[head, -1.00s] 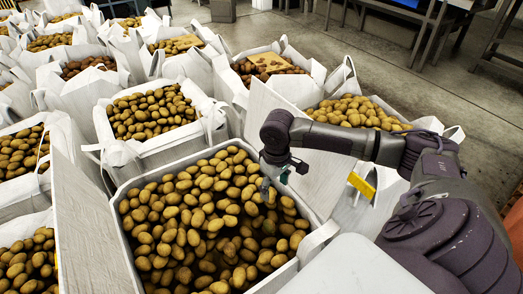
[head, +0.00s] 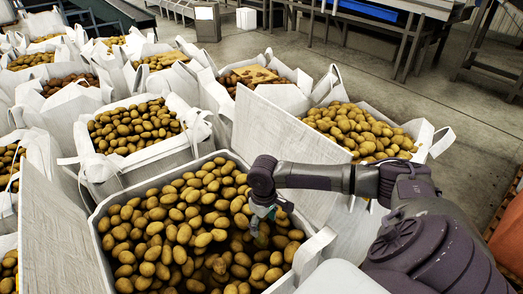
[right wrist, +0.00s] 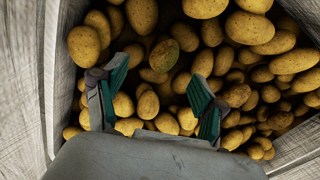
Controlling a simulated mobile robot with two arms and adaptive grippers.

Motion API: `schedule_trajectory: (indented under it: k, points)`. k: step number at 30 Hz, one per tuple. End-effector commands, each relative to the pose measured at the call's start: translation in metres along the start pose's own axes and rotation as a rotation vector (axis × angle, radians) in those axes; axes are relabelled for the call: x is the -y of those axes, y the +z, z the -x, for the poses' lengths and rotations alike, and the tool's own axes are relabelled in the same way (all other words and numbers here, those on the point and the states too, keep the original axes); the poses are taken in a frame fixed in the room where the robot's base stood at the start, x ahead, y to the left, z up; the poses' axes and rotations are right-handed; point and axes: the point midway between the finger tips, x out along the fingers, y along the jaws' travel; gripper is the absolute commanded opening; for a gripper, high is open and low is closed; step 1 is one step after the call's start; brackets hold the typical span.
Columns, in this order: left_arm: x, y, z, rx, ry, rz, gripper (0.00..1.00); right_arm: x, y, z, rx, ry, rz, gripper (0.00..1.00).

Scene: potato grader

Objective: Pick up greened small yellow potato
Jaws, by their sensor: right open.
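A potato with a greenish, darker skin (right wrist: 164,56) lies among the yellow potatoes in the right wrist view, ahead of and between my fingertips. In the head view I cannot tell it from the others. My right gripper (right wrist: 158,84) is open, with nothing between its teal-padded fingers. In the head view the right gripper (head: 263,221) points down, low over the right side of the potatoes in the near white bag (head: 95,232). My arm and gripper hide some of those potatoes. My left gripper is not in view.
White bags full of potatoes stand close around, one behind (head: 165,155) and one to the right (head: 423,142). A pale upright flap (head: 285,135) rises beside my right forearm. Open concrete floor (head: 470,125) lies to the right, with metal tables at the back.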

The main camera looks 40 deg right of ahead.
Motion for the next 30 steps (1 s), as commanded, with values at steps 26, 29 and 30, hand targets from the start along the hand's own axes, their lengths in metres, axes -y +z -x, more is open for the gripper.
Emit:
schedule_trajectory:
  k: [26, 29, 30]
  points:
    - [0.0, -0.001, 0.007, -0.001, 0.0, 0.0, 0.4, 0.006, 0.0, -0.066, 0.0, 0.001, 0.001, 0.67]
    - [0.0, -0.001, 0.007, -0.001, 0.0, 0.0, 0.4, 0.006, 0.0, -0.066, 0.0, 0.001, 0.001, 0.51]
    - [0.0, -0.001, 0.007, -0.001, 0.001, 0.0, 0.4, 0.006, 0.0, -0.066, 0.0, 0.001, 0.001, 0.44]
